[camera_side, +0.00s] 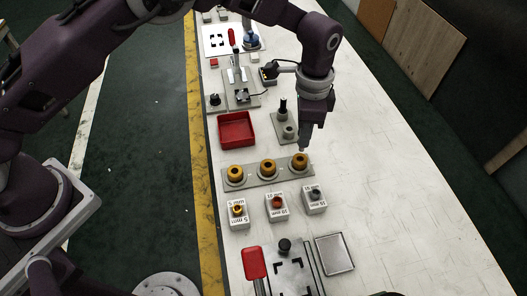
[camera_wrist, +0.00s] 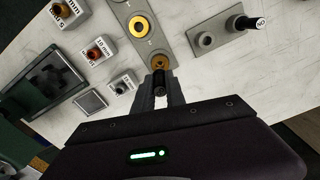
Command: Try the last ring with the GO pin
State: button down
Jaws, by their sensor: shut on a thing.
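Three yellow rings stand in a row on a grey strip (camera_side: 252,177): left ring (camera_side: 235,173), middle ring (camera_side: 268,167) and right ring (camera_side: 300,161). My gripper (camera_side: 304,147) is shut on a dark pin (camera_wrist: 160,84), right over the right ring, which also shows in the wrist view (camera_wrist: 160,61). The pin's lower end is close to that ring; I cannot tell whether it is in the bore. A grey pin stand (camera_side: 280,122) has one empty hole and one black-handled pin (camera_side: 283,105) with a white label end.
Three white labelled blocks (camera_side: 276,208) with coloured pieces lie in front of the strip. A red tray (camera_side: 237,130) lies behind it. A fixture with a red handle (camera_side: 255,263) and a square plate (camera_side: 335,254) are nearest. The right side of the table is clear.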

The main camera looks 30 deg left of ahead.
jog(key=s+a+r+m, duration=0.1)
jog(key=s+a+m, duration=0.5)
jog(key=s+a, duration=0.5)
jog(key=shift+s+a+r, duration=0.2)
jog(key=shift+s+a, duration=0.1)
jog(key=shift+f, duration=1.95)
jog(key=shift+f, duration=2)
jog(key=shift+r, duration=0.1)
dwell(1.1)
jog(key=shift+r, duration=2.7)
